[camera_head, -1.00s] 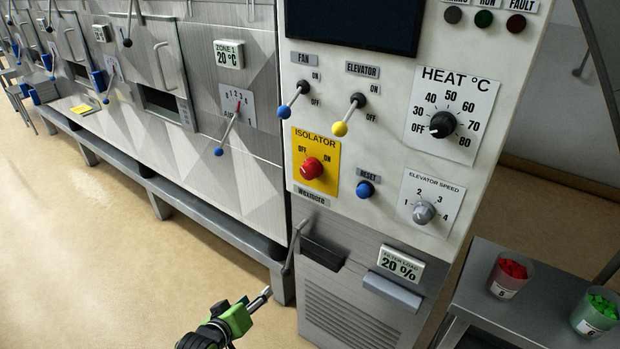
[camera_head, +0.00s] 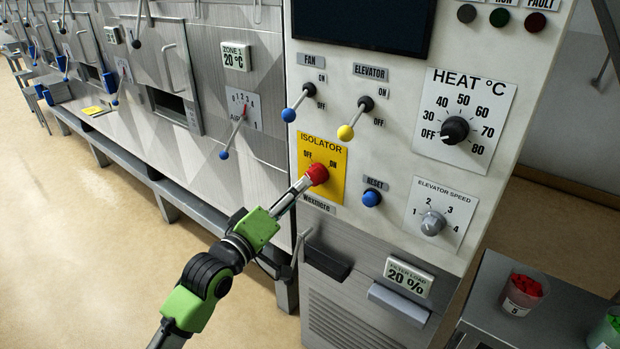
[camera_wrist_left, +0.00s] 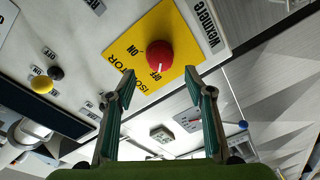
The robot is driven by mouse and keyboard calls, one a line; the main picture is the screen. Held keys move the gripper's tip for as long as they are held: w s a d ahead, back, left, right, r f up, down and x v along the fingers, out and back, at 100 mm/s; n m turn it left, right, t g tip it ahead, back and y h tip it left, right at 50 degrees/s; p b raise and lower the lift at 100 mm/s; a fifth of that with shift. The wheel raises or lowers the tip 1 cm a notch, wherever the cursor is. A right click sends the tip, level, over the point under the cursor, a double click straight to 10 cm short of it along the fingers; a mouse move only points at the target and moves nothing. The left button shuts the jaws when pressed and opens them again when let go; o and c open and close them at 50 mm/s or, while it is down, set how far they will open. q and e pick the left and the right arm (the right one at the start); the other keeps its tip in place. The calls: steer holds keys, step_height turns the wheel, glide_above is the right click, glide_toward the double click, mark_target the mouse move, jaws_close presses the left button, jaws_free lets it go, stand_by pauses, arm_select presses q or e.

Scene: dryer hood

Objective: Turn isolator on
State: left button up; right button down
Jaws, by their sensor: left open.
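The red isolator knob (camera_head: 317,173) sits on a yellow plate (camera_head: 336,157) marked OFF and ON, on the white control panel. My left gripper (camera_head: 303,184) reaches up to the knob from the lower left. In the left wrist view, the gripper (camera_wrist_left: 160,74) is open, with its two fingers apart below the knob (camera_wrist_left: 173,50). The knob's white mark points toward the OFF label there. Nothing is between the fingers, and I cannot tell whether the tips touch the knob. My right gripper is not in view.
Nearby on the panel are the blue fan lever (camera_head: 289,115), the yellow elevator lever (camera_head: 346,132), the blue reset button (camera_head: 371,197) and the heat dial (camera_head: 454,130). A dark handle (camera_head: 327,263) projects below. A cup of red pieces (camera_head: 522,293) stands at the lower right.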

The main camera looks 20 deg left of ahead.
mark_target(311, 179)
arm_select(q)
steer(key=x, duration=0.7)
steer(key=shift+p, duration=0.3)
steer(key=c, duration=1.1)
